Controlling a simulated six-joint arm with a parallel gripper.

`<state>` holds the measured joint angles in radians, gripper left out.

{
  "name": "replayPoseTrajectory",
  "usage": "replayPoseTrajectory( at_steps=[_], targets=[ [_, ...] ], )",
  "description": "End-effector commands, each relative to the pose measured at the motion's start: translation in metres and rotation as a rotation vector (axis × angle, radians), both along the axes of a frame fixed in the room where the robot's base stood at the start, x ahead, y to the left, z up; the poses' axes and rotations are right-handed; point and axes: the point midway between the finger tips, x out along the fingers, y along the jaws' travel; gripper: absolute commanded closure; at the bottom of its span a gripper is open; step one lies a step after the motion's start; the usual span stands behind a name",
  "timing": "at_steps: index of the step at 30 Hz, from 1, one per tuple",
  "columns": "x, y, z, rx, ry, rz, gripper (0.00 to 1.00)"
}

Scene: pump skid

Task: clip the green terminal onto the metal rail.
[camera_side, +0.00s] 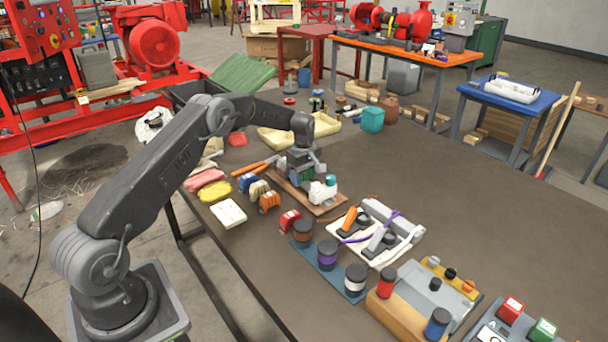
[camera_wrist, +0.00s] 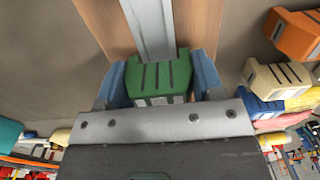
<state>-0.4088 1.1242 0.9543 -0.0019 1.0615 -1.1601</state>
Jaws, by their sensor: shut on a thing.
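The green terminal (camera_wrist: 158,80) is between the blue fingers of my gripper (camera_wrist: 160,84) in the wrist view. My gripper is shut on it. The metal rail (camera_wrist: 150,25) runs straight ahead of the terminal, on a wooden board (camera_wrist: 105,22). The terminal overlaps the near end of the visible rail; I cannot tell whether it touches the rail or is above it. In the side view my gripper (camera_side: 303,172) is low over the wooden board (camera_side: 325,207), and the terminal there is a small green patch mostly hidden by the fingers. The rail is hard to make out there.
Orange (camera_wrist: 292,34), cream (camera_wrist: 270,78) and blue terminals lie beside the board. A white and grey device (camera_side: 323,189) sits on the board's near end.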

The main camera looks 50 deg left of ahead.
Motion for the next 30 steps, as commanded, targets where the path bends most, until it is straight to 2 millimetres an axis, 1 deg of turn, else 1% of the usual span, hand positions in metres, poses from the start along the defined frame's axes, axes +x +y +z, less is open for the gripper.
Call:
replayPoseTrajectory(
  at_steps=[17, 26, 27, 30],
  targets=[
    [-0.0001, 0.0000, -0.0086, 0.000, 0.001, 0.000, 0.61],
    [0.0002, 0.0001, -0.0076, 0.000, -0.001, 0.000, 0.61],
    [0.0002, 0.0001, -0.0075, 0.000, -0.001, 0.000, 0.35],
    [0.0002, 0.0001, -0.0075, 0.000, -0.001, 0.000, 0.25]
  ],
)
